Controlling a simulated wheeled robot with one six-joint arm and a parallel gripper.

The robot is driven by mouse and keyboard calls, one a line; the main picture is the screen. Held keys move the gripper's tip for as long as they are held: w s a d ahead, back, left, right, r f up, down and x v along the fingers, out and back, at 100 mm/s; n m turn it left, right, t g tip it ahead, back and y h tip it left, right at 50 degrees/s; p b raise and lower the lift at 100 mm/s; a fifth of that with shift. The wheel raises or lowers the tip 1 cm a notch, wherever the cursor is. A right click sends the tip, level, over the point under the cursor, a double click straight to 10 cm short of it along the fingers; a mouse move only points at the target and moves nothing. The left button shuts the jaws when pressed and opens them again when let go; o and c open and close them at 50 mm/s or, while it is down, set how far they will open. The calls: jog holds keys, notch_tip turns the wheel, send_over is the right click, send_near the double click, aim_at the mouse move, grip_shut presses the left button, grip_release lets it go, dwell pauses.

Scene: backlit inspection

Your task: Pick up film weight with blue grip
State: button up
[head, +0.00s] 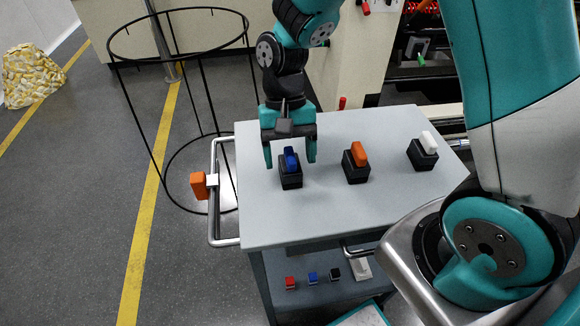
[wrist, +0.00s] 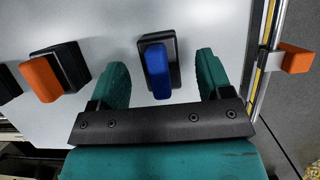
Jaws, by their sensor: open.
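The film weight with the blue grip (head: 291,163) stands upright on the grey cart top, a black block with a blue handle on it. It also shows in the wrist view (wrist: 157,70), between the two teal fingers and a little beyond their tips toward the top. My gripper (head: 290,158) is open around the blue grip's sides in the head view, with a gap at each finger. Whether the fingers reach down to the grip's height is hard to tell.
A weight with an orange grip (head: 357,161) and one with a white grip (head: 424,150) stand to the right on the cart top (head: 325,212). An orange piece (head: 199,186) sits on the cart's left handle. A black wire hoop frame (head: 153,120) stands left of the cart.

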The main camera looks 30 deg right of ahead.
jog(key=shift+x, duration=1.3)
jog(key=c, duration=1.3)
jog(key=shift+r, duration=0.1)
